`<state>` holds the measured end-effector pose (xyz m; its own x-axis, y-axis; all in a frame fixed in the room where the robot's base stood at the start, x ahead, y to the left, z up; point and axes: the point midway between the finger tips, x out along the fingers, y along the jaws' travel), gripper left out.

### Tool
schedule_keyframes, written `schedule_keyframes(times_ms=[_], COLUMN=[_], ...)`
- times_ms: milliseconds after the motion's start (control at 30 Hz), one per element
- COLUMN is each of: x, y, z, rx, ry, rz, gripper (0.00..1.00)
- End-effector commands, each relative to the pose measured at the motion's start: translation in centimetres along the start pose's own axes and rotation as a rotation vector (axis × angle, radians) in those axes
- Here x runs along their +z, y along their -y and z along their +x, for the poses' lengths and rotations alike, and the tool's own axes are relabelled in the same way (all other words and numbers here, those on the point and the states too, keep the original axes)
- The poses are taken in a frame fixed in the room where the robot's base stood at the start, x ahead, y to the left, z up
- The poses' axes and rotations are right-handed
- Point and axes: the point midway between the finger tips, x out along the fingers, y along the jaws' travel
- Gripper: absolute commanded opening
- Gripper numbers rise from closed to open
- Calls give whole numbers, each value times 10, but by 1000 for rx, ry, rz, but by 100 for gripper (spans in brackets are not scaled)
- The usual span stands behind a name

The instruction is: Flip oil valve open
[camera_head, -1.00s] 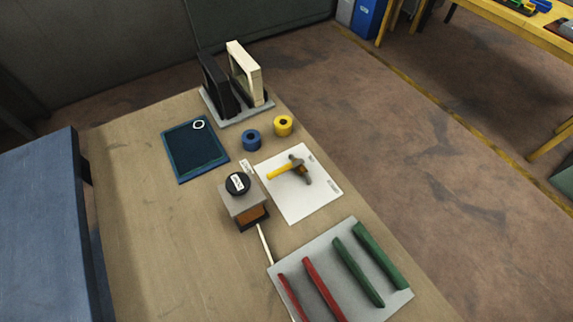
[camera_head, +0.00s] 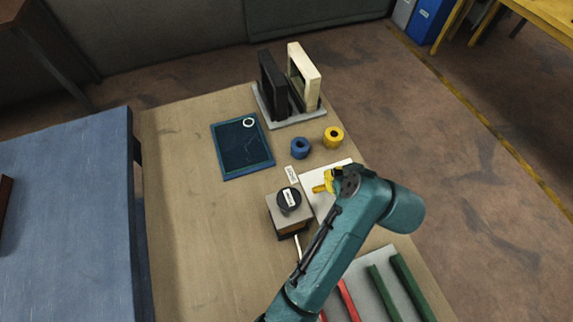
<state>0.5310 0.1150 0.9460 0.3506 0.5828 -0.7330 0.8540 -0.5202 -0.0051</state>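A grey-topped box (camera_head: 288,214) stands on the wooden table, left of my arm. It has a round black knob (camera_head: 288,197) on top with a white label across it. It looks like the oil valve, but the label is too small to read. My teal arm reaches up from the bottom of the view, just right of the box and apart from it in the picture. My gripper cannot be made out; only arm links show.
A white sheet (camera_head: 312,181) with a yellow-handled hammer (camera_head: 319,188) is partly hidden behind my arm. Red and green bars are at the lower right.

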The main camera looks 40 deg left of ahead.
Motion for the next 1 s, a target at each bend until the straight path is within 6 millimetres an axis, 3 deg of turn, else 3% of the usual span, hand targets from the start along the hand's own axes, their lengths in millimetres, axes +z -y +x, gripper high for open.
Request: schedule_keyframes(times_ms=[67, 467, 567, 967, 1000], x=[-12, -9, -8, -8, 0], y=[4, 6, 6, 6, 4], z=[-7, 2, 16, 103, 94], rx=[-2, -5, -6, -4, 1], ry=[-3, 0, 0, 0, 0], rz=[-10, -10, -10, -10, -7], gripper=[0, 0, 0, 0, 0])
